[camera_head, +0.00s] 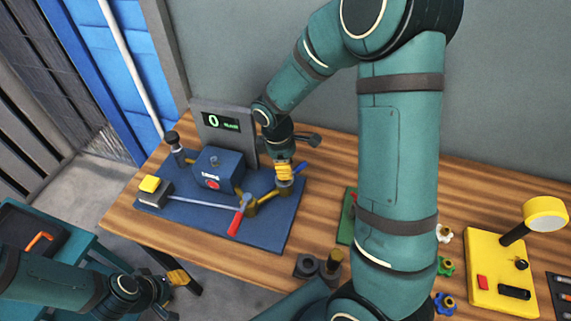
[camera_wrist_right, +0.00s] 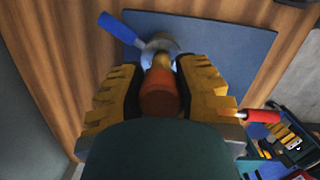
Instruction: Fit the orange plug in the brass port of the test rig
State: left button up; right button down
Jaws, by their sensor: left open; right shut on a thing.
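The test rig has a dark blue base plate (camera_head: 205,222) with a blue block (camera_head: 217,171) and a grey display panel (camera_head: 226,132) reading 0. My right gripper (camera_head: 284,168) is over the plate's right part, above a brass fitting (camera_head: 285,188). In the right wrist view my right gripper (camera_wrist_right: 160,88) is shut on the orange plug (camera_wrist_right: 159,93). The plug points at the brass port (camera_wrist_right: 160,52), beside a blue lever (camera_wrist_right: 121,28). I cannot tell whether its tip is inside or just over the port. My left gripper (camera_head: 177,287) is open and empty, off the bench's front left.
A red lever (camera_head: 239,216) stands on the plate; it also shows in the right wrist view (camera_wrist_right: 262,116). A yellow box (camera_head: 492,283) stands at right. A teal cart (camera_head: 50,240) is at left. My right arm hides the middle of the wooden bench (camera_head: 325,175).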

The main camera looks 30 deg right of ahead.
jog(key=shift+f, duration=0.15)
jog(key=shift+f+b, duration=0.35)
jog(key=shift+b, duration=0.05)
jog(key=shift+f+b, duration=0.65)
jog(key=shift+f, duration=0.15)
dwell(0.6)
jog(key=shift+f, duration=0.35)
jog(key=shift+f+b, duration=0.45)
jog(key=shift+b, duration=0.2)
jog(key=c, duration=0.9)
grip_release()
jog(key=shift+o, duration=1.1)
jog(key=shift+f, duration=0.1)
